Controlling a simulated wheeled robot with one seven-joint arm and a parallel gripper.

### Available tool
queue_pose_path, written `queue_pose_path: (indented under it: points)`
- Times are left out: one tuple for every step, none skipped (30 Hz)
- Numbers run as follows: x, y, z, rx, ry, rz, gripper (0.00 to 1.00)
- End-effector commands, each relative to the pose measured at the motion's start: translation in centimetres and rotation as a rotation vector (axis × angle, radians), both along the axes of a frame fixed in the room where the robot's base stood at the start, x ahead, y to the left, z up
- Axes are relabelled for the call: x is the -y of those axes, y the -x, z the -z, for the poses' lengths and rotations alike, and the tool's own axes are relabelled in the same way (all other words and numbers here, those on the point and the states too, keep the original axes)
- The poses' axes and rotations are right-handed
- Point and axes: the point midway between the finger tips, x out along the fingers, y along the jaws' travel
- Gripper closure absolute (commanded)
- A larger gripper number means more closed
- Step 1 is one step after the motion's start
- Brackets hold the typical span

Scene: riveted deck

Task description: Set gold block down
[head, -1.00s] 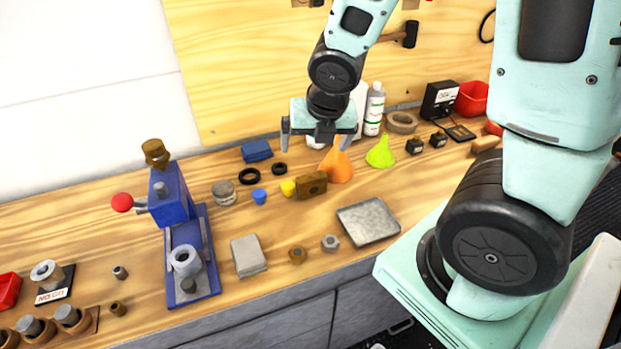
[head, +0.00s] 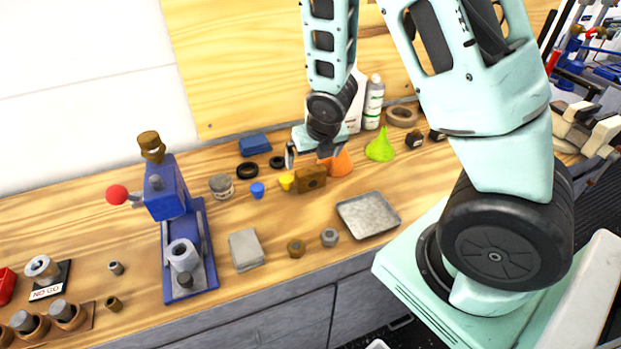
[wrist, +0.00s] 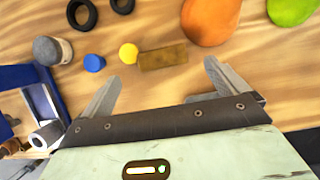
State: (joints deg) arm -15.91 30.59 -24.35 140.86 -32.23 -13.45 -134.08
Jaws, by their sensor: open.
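The gold block (head: 311,177), a brownish-gold bar, lies on the wooden bench beside a yellow piece (head: 287,181) and in front of the orange funnel (head: 341,163). In the wrist view the gold block (wrist: 163,57) lies beyond the gap between the fingertips, apart from both. My gripper (head: 308,157) is open and empty, just above and behind the block in the head view. In the wrist view both fingers of my gripper (wrist: 162,72) are spread wide.
A metal tray (head: 368,215) lies in front, right of the block. A blue press (head: 175,200) stands at left. Bare bench shows between the block and the grey pad (head: 246,250).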

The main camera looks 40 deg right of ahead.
Motion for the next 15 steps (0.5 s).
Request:
queue_pose_path:
  points:
    - [0.1, -0.1, 0.4, -0.002, 0.0, 0.001, 0.02]
    - [0.1, -0.2, 0.5, -0.001, 0.0, 0.001, 0.02]
    - [0.1, -0.2, 0.6, 0.0, -0.001, 0.002, 0.02]
    - [0.1, -0.2, 0.7, 0.0, -0.001, 0.002, 0.02]
    - [0.1, -0.3, 0.8, 0.0, 0.0, 0.001, 0.02]
    - [0.1, -0.3, 0.9, -0.001, -0.001, 0.001, 0.02]
    - [0.1, -0.3, 1.1, -0.002, 0.0, 0.001, 0.02]
    - [0.2, -0.4, 1.3, -0.003, 0.0, 0.0, 0.02]
    - [0.2, -0.4, 1.6, -0.004, 0.001, 0.001, 0.02]
    - [0.3, -0.5, 1.9, -0.004, -0.001, 0.001, 0.02]
    - [0.3, -0.6, 2.3, -0.004, 0.0, 0.002, 0.02]
    - [0.4, -0.7, 2.7, -0.004, 0.0, 0.002, 0.02]
    - [0.5, -0.8, 3.0, -0.004, 0.0, 0.002, 0.02]
    - [0.5, -0.9, 3.4, -0.005, 0.001, 0.002, 0.02]
    - [0.6, -1.0, 3.8, -0.004, 0.001, 0.003, 0.02]
